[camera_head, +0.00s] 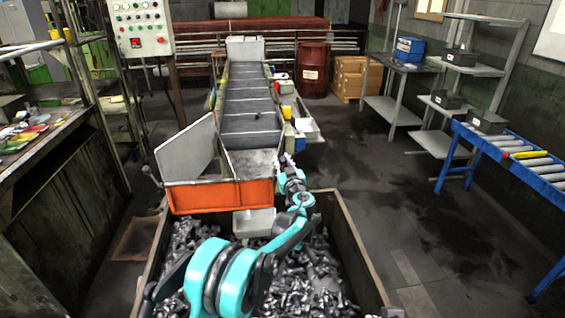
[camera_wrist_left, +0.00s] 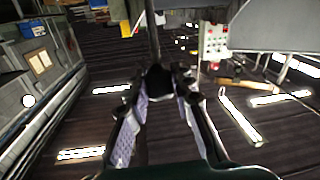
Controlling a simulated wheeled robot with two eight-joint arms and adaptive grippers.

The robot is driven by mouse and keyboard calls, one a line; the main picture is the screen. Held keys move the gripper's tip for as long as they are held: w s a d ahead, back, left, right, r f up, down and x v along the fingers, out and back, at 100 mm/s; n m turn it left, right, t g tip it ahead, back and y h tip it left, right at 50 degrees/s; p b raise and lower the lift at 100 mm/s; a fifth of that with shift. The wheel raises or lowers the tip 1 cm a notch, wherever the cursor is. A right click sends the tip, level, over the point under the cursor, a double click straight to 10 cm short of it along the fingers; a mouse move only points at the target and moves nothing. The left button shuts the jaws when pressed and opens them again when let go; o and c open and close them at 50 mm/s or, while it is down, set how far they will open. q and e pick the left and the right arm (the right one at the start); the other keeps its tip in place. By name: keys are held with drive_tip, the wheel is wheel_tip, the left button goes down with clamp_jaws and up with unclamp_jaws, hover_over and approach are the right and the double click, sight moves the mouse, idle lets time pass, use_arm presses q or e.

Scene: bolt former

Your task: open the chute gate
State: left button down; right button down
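The chute's end has an orange front plate (camera_head: 221,196) at the foot of the inclined conveyor. A grey panel (camera_head: 186,148) stands upright at its left side. My left gripper (camera_head: 284,161) is at the right side of the chute's end. In the left wrist view, a dark knob (camera_wrist_left: 158,79) on a thin rod lies at my left fingertips (camera_wrist_left: 161,84). The fingers flank it, but whether they press on it is unclear. A lever with a round knob (camera_head: 147,170) sticks out at the chute's left. My right gripper is not in view.
A bin (camera_head: 360,257) full of dark bolts stands under the chute, below my left arm. A control panel (camera_head: 140,29) stands at the back left. A blue roller table (camera_head: 520,151) is at the right. The floor between bin and shelves is clear.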

use_arm(q)
drive_tip(key=shift+w+r+g+p, duration=0.4)
drive_tip(key=shift+r+p, duration=0.05)
drive_tip(key=shift+p, duration=0.45)
drive_tip(key=w+a+r+g+h+p, duration=0.1)
drive_tip(key=w+g+h+p, duration=0.1)
drive_tip(key=w+g+p, duration=0.4)
drive_tip(key=shift+w+a+m+p, duration=0.2)
drive_tip(key=shift+w+m+p, duration=0.25)
drive_tip(key=shift+p, duration=1.7)
drive_tip(key=c, duration=1.3)
unclamp_jaws()
drive_tip(key=shift+f, duration=0.1)
drive_tip(key=v, duration=1.2)
